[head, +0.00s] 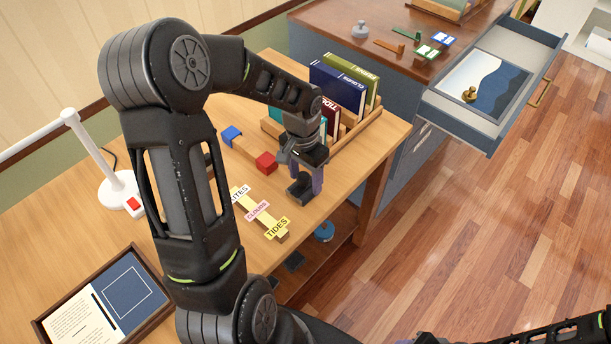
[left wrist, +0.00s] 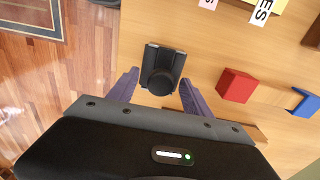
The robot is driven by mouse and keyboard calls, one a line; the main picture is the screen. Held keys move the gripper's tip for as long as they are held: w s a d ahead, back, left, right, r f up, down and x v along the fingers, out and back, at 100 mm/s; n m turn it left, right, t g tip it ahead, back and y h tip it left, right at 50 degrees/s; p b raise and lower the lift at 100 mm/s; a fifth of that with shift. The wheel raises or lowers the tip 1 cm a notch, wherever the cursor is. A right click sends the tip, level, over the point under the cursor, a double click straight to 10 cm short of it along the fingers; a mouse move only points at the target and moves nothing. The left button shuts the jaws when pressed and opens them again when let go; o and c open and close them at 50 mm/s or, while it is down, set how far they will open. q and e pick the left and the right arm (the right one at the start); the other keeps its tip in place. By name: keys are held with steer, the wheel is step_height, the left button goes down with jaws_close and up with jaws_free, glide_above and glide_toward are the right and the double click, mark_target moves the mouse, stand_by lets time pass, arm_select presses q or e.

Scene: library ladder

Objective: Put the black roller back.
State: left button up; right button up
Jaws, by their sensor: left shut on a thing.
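The black roller (head: 298,189) is a small dark piece between the purple fingers of my left gripper (head: 306,180), over the right part of the wooden table. In the left wrist view the roller (left wrist: 160,78) shows as a flat black plate with a round part, and the left gripper's fingers (left wrist: 160,92) are on either side of it. My left gripper is shut on the roller. I cannot tell whether the roller touches the tabletop. Part of my right arm shows at the bottom right of the head view; its gripper is not seen.
A red block (head: 266,162) and a blue block (head: 231,135) lie near the gripper. Word labels (head: 257,210) lie on a wooden strip. Upright books (head: 338,85) stand behind. An open drawer (head: 480,130) juts out at the right. A framed board (head: 105,300) lies front left.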

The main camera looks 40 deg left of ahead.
mark_target(304, 173)
arm_select(q)
steer(key=o, duration=1.6)
step_height(304, 173, up, 12)
steer(key=shift+a, duration=0.2)
steer(key=shift+s+r, duration=0.1)
